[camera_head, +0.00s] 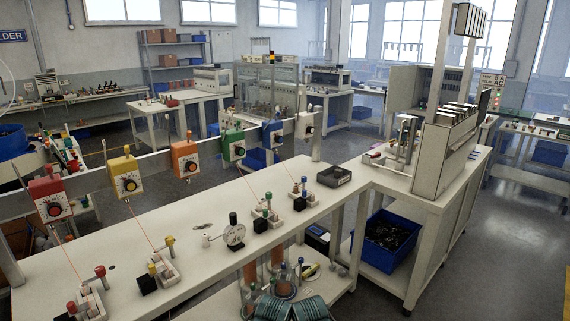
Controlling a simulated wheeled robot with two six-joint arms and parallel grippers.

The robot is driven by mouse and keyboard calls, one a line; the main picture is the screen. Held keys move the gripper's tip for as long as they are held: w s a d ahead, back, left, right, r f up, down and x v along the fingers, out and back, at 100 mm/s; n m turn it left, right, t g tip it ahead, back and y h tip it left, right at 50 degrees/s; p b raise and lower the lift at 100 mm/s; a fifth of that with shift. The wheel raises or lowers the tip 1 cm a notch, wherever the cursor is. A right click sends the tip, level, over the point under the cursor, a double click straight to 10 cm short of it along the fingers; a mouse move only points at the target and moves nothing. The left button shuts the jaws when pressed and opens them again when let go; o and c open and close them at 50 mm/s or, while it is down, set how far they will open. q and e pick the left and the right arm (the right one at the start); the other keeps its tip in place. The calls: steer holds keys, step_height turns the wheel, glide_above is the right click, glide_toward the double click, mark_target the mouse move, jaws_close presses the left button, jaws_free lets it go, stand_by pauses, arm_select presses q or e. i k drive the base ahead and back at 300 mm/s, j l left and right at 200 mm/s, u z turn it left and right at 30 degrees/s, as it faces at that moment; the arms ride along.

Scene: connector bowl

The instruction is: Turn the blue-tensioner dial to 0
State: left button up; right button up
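The blue tensioner (271,130) is a small blue box mounted on the horizontal rail, between the green tensioner (232,145) and a white tensioner (304,124). Its dial (277,138) is a small dark knob on a pale face. The dial is too small in this view to read its setting. A thin wire runs down from the blue tensioner toward a small fixture with a blue-topped post (304,181) on the bench. Neither of my grippers shows in the head view.
Red (47,198), yellow (125,178) and orange (185,158) tensioners hang further left on the rail. The white bench (190,225) carries several posts, a round gauge (234,234) and a dark tray (333,176). A blue bin (388,262) sits low at right.

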mark_target(279, 139)
steer(key=i+j, duration=0.2)
steer(key=i+l, duration=0.8)
steer(key=i, duration=0.2)
